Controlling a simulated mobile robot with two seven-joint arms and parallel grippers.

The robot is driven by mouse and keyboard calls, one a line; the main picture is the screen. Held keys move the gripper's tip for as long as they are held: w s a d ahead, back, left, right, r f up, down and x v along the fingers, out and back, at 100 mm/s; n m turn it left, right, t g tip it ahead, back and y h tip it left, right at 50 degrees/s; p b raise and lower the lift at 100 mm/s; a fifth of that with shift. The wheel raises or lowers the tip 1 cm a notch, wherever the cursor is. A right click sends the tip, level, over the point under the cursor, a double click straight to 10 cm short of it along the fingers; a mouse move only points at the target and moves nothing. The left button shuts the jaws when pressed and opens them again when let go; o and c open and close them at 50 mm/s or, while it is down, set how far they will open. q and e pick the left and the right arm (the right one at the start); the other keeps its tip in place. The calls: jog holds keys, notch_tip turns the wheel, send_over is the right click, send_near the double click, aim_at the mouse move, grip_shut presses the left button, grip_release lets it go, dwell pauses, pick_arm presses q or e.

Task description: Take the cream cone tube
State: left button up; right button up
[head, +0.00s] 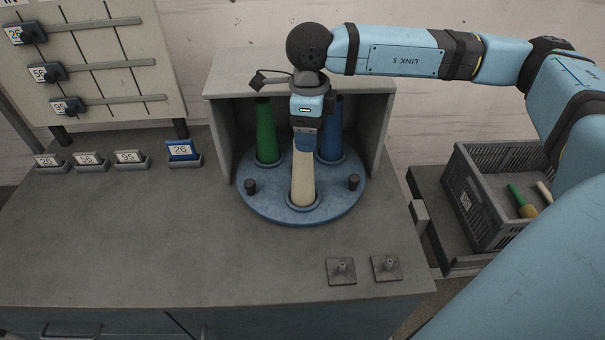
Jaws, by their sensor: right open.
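The cream cone tube (303,182) stands upright in the front seat of a round blue turntable (266,205). My right gripper (304,146) is directly above it, pointing down, with its lower end over the top of the tube. The gripper is open, and it hides the tube's tip. Whether the fingers touch the tube cannot be seen. A green cone tube (266,133) and a blue cone tube (331,143) stand behind it on the same turntable, at left and right. My left gripper is not in view.
A grey housing (379,125) walls the turntable at the back and sides. Two dark knobs (251,186) rise from the turntable. Numbered tags line the left back. A grey crate (475,205) stands right. The bench's front left is clear.

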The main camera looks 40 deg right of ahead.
aim_at(303, 172)
jog(key=shift+w+a+f+p, duration=0.1)
jog(key=shift+f+p, duration=0.15)
jog(key=shift+f, duration=1.25)
jog(key=shift+w+a+f+p, duration=0.1)
jog(key=shift+f+p, duration=0.1)
jog(key=shift+f, duration=1.3)
jog(key=c, duration=1.1)
